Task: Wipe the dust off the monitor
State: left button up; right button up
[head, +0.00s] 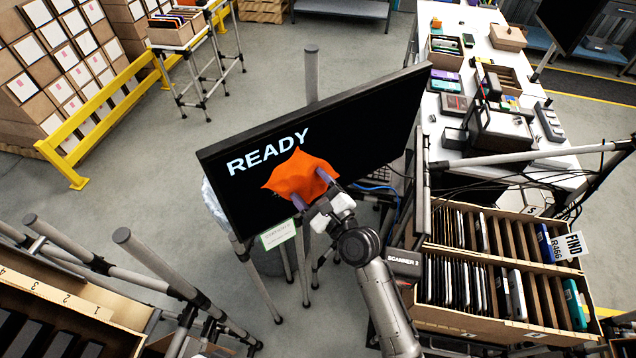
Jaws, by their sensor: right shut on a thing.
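The monitor (375,122) is a wide black screen with "READY" in white letters, tilted in the middle of the head view. My right gripper (312,190) is shut on an orange cloth (298,174). The cloth is bunched and lies in front of the lower middle of the screen, below the word "READY". It hides part of the screen; I cannot tell whether it touches the glass. Dust cannot be made out clearly on the visible screen. My left gripper is not in view.
Cartons with upright devices (485,270) stand at the lower right. A white table (470,75) with boxes and equipment is at the upper right. Grey posts (150,262) and a carton rack are at the lower left. Stacked boxes (60,65) stand behind a yellow rail (110,100). Open floor lies left of the monitor.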

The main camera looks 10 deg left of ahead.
aim_at(273, 194)
jog(key=shift+s+a+r+p, duration=0.2)
jog(key=shift+s+a+p, duration=0.5)
jog(key=shift+s+a, duration=0.35)
jog(key=shift+s+a+p, duration=0.8)
jog(key=shift+s+a, duration=0.2)
jog(key=shift+a, duration=0.05)
jog(key=shift+s+a+p, duration=0.4)
jog(key=shift+s+a, duration=0.3)
jog(key=shift+f, duration=0.1)
jog(key=shift+d, duration=0.1)
